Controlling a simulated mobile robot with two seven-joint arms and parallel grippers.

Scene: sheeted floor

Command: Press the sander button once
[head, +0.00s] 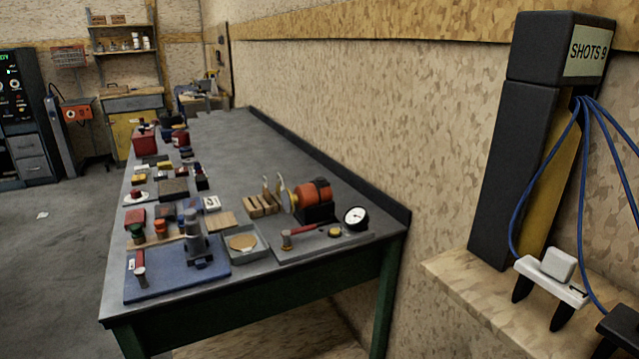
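A small machine with an orange round body, a pale upright disc and a dark base (318,192) stands on the near right part of the workbench. It looks like the sander, though no label on it can be read. Its button cannot be made out clearly. Neither of my grippers can be identified in the head view.
The long grey workbench (225,130) carries many small tools and a blue mat (190,270). A round gauge (356,216) stands near its right corner. A black post labelled "SHOTS 9" (510,150) with blue cables stands close at right. Open floor (50,260) lies left.

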